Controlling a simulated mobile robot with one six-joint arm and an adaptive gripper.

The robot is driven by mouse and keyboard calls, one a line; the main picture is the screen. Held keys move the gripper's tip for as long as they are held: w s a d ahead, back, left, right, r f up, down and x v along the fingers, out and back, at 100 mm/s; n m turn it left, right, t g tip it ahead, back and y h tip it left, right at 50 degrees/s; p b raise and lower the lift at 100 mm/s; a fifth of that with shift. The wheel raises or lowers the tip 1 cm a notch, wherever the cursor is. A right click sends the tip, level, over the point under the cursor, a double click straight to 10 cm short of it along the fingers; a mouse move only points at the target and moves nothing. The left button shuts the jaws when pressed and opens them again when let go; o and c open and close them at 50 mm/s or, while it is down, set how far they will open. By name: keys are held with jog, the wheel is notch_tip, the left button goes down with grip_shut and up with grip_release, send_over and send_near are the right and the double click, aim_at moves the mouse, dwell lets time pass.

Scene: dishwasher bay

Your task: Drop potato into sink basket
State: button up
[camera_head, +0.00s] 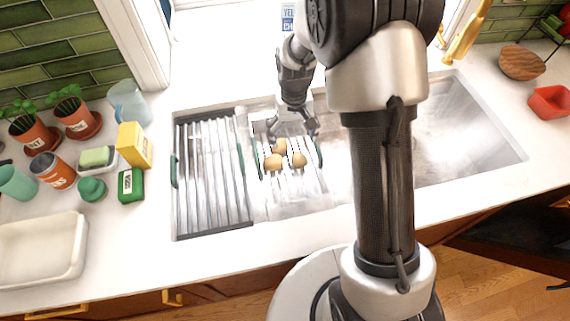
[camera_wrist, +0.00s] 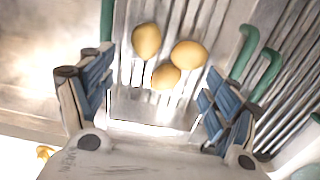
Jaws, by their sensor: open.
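Three yellow-brown potatoes lie close together in the sink basket. In the head view, one potato (camera_head: 273,162) is at the front left, one potato (camera_head: 299,159) at the right and one potato (camera_head: 280,146) behind. The wrist view also shows the potatoes (camera_wrist: 166,76) ahead of the fingers. The sink basket (camera_head: 303,187) is a slatted metal rack with green handles, set in the sink; its bars also show in the wrist view (camera_wrist: 206,15). My gripper (camera_head: 294,138) is open just above the potatoes. Nothing is between its fingers in the wrist view (camera_wrist: 155,98).
A ribbed drying rack (camera_head: 210,172) covers the sink's left part. The right basin (camera_head: 460,130) looks empty. Plants, a yellow box (camera_head: 134,146), a green box (camera_head: 131,185), cups and a white tray (camera_head: 40,250) crowd the left counter. A red bowl (camera_head: 550,102) stands right.

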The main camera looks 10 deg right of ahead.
notch_tip(320, 180, up, 10)
jog(key=shift+f, duration=0.25)
dwell(0.4)
jog(key=s+r+t, duration=0.2)
jog(key=s+r, duration=1)
jog(key=s, duration=0.1)
jog(key=s+r+t, duration=0.1)
jog(key=s+t, duration=0.1)
jog(key=s, duration=1.1)
jog(key=shift+r+t, duration=0.25)
jog(key=shift+t, duration=0.05)
